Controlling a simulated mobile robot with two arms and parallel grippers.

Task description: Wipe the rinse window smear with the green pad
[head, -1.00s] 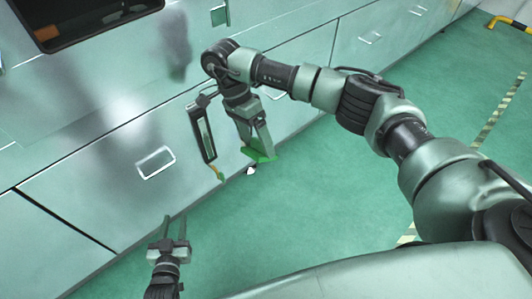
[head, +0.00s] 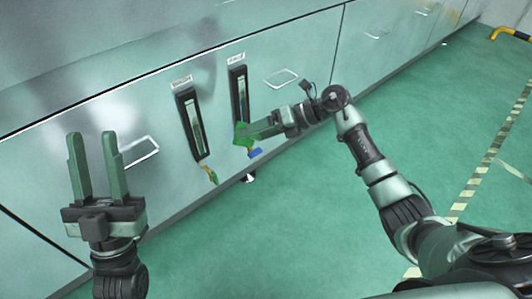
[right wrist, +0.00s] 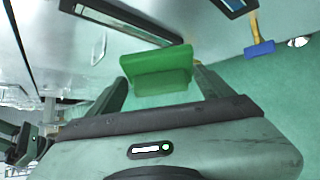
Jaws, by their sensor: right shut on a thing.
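The green pad (head: 241,134) is held in my right gripper (head: 252,131), which points left beside the lower end of the right dark-framed window (head: 238,88). In the right wrist view the pad (right wrist: 158,66) sits between the two fingers, with window frames beyond it. Whether the pad touches the cabinet, I cannot tell. A second dark-framed window (head: 190,118) is to the left. The labels above both windows are too small to read, and I cannot make out a smear. My left gripper (head: 92,140) is open and empty, fingers up, in front of the cabinet at left.
A green and orange tool (head: 208,173) hangs below the left window, a blue-ended one (head: 254,153) below the right. Metal handles (head: 281,78) stick out of the cabinet front. A small white object (head: 249,178) is at the cabinet's foot. The green floor (head: 300,220) is clear.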

